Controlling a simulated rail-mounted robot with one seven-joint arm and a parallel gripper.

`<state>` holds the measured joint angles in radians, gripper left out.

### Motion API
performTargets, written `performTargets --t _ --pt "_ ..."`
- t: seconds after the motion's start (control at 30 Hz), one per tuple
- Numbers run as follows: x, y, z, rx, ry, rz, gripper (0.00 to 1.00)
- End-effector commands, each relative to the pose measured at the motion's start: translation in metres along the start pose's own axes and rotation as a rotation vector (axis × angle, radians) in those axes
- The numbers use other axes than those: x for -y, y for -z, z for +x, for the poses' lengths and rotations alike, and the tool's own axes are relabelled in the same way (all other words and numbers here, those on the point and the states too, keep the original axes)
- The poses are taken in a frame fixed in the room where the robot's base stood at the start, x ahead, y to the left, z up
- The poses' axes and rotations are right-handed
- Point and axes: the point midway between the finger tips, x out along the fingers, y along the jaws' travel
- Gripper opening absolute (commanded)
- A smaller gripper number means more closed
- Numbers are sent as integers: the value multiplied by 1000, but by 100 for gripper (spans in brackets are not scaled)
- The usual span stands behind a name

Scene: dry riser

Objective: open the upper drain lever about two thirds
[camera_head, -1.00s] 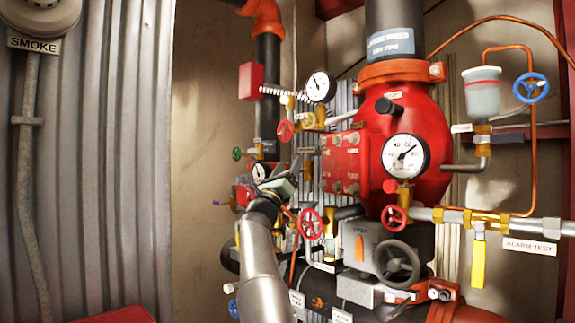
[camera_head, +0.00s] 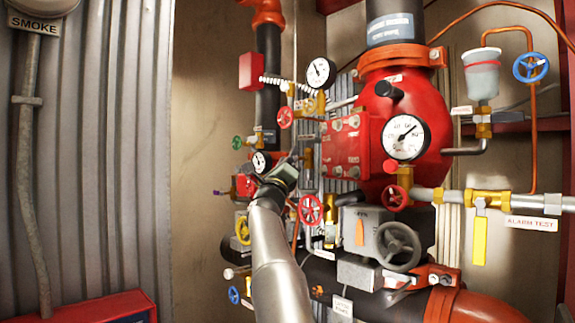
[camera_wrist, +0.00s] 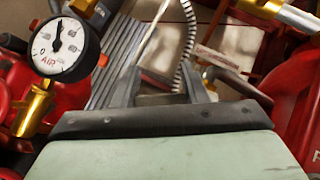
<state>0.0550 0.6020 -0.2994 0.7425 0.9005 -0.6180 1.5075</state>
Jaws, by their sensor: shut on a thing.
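My gripper (camera_head: 295,157) is in the middle of the pipework in the head view, left of the large red valve body. It reaches up and to the right. In the wrist view its two dark fingers (camera_wrist: 164,84) stand apart around something narrow. A small grey lever-like part (camera_head: 308,158) is at the fingertips in the head view. It appears to be the upper drain lever, which the gripper is shut on. The fingers and hand hide most of it, so its angle cannot be read.
An air gauge (camera_wrist: 61,48) is close left of the hand. A red handwheel (camera_head: 310,209) is just below right of the gripper. The red valve body (camera_head: 410,125) and large gauge (camera_head: 404,137) are to the right. A yellow lever (camera_head: 480,240) hangs by the alarm-test label (camera_head: 531,223).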

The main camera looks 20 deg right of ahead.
Motion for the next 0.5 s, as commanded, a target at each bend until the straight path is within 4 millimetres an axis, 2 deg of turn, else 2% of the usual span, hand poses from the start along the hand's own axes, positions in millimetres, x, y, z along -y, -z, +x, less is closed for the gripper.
performTargets --t 0.5 --pt "-3 11 -10 -2 -266 -265 17"
